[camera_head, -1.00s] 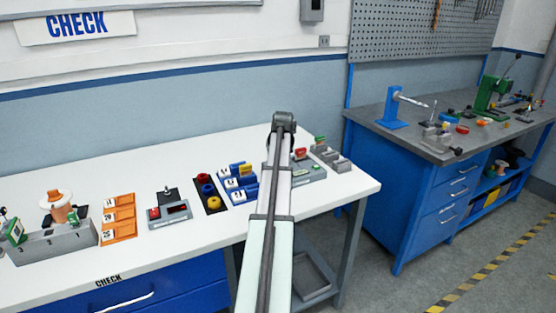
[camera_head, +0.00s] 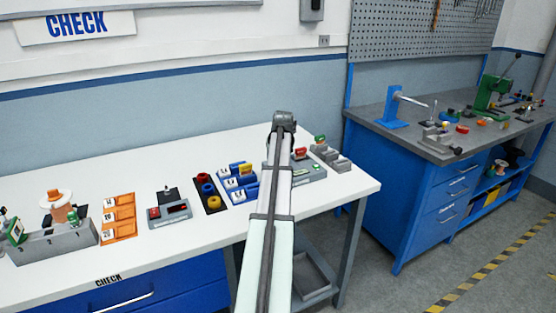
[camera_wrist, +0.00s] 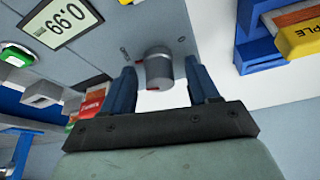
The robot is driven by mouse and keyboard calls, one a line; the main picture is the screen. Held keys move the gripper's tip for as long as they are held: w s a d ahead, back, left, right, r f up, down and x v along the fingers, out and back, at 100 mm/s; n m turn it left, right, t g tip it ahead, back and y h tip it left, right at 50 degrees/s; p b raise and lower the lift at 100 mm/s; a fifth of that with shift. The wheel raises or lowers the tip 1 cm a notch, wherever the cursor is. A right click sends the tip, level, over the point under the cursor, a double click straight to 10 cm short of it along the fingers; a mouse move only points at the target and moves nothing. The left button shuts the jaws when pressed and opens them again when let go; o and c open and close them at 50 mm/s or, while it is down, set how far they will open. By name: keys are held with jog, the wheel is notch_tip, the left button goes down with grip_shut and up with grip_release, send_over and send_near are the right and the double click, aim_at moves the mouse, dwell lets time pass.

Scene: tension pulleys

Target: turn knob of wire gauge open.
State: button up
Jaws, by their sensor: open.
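The wire gauge (camera_head: 312,172) is a grey unit near the right end of the white bench, partly hidden behind my arm. The wrist view shows its grey face (camera_wrist: 112,32) with a digital display (camera_wrist: 58,20). Its short grey cylindrical knob (camera_wrist: 158,68) lies between the fingertips of my gripper (camera_wrist: 165,76). The two dark blue fingers stand open on either side of the knob. I see a gap at its right side; contact at the left cannot be told. My gripper is hidden behind the arm in the head view.
Red and white blocks (camera_wrist: 92,103) lie close to the left finger. A yellow-labelled piece on a blue holder (camera_wrist: 300,38) is at the wrist view's upper right. In the head view, blue holders (camera_head: 240,182) and a black tray (camera_head: 209,193) stand left of the arm.

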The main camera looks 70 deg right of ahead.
jog(key=v, duration=1.3)
jog(key=shift+a+r, duration=0.2)
jog(key=shift+r, duration=0.1)
